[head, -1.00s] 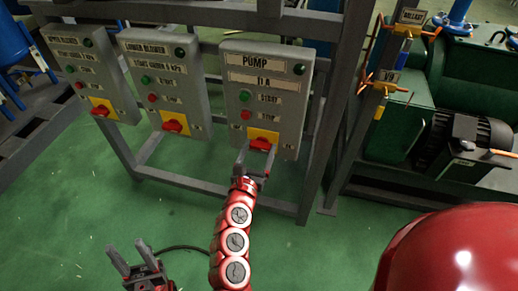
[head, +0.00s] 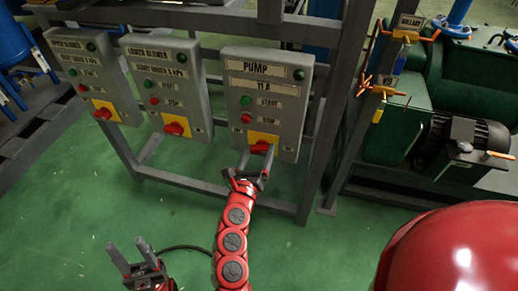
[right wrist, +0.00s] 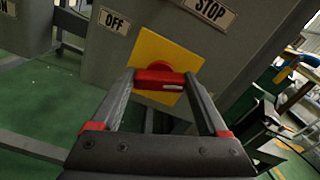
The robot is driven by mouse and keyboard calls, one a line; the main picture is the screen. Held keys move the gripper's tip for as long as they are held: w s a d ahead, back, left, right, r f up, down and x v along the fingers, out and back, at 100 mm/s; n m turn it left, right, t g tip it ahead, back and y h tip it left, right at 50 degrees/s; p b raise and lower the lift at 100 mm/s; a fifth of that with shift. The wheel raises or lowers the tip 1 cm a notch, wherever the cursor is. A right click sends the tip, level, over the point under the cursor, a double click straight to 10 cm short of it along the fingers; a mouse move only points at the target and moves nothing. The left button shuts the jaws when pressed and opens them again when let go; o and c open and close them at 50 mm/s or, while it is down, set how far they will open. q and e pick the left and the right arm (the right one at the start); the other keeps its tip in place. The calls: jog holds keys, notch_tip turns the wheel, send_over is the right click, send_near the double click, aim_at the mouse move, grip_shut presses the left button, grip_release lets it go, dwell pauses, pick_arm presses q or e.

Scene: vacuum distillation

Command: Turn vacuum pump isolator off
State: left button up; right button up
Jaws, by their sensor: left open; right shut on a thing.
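The pump isolator is a red rotary handle (head: 262,147) on a yellow plate (head: 263,138), low on the grey panel labelled PUMP (head: 290,105). My right gripper (head: 254,160) is shut on this handle, with one finger at each end. In the right wrist view the red handle (right wrist: 160,79) spans the gap between the fingers, and the yellow plate (right wrist: 158,48) looks tilted behind it. An OFF label (right wrist: 115,21) is to the left of the plate. My left gripper (head: 132,258) is open and empty, low at the left, away from the panels.
Two similar panels, LOWER BLOWER (head: 187,97) and another (head: 110,75), stand to the left with their own red handles. A grey frame (head: 323,150) carries the panels. Green machinery (head: 440,80) with orange valve handles is at the right. The green floor in front is clear.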

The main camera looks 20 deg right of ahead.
jog(key=n+p, duration=0.2)
jog(key=n, duration=0.1)
jog(key=shift+r+n, duration=0.1)
jog(key=shift+n, duration=0.3)
jog(key=n+p, duration=0.2)
jog(key=n, duration=0.1)
jog(key=shift+a+n+p, duration=0.1)
jog(key=shift+n+p, duration=0.2)
jog(key=n+p, duration=0.3)
jog(key=n, duration=0.1)
jog(key=shift+f+n+p, duration=0.3)
jog(key=shift+n+p, duration=0.45)
jog(key=shift+n, duration=0.45)
jog(key=o, duration=1.2)
jog(key=shift+o, duration=0.2)
jog(key=p+v, duration=0.2)
jog(key=v, duration=1.5)
jog(key=shift+a, duration=0.25)
